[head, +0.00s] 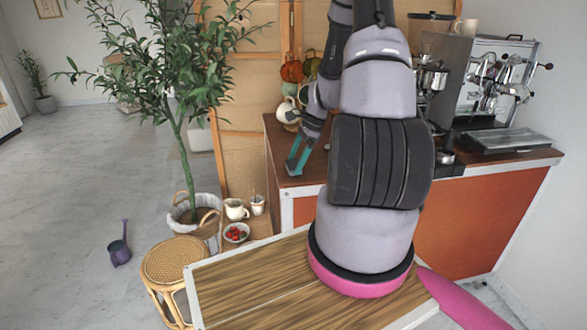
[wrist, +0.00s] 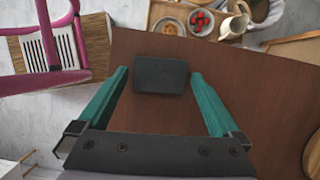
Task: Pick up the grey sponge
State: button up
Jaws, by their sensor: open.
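The grey sponge (wrist: 161,75) is a dark grey rounded block lying flat on the brown counter top (wrist: 255,95) in the wrist view. My gripper (wrist: 160,74) has two teal fingers, which are spread wide, one on each side of the sponge. Gaps show between the sponge and both fingers, and nothing is held. In the head view my gripper (head: 294,166) hangs over the left end of the counter. I cannot make out the sponge in the head view.
A white pitcher (head: 287,112) stands behind my gripper, and an espresso machine (head: 495,80) stands at the counter's right. Below the counter's left edge are a bowl of red fruit (head: 236,233) and a stool (head: 173,258). A wooden table (head: 240,285) is in front.

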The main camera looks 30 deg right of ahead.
aim_at(295, 163)
jog(key=shift+a+f, duration=0.15)
jog(key=shift+f, duration=0.2)
jog(key=shift+c, duration=0.3)
jog(key=c, duration=1.1)
notch_tip(295, 163, up, 10)
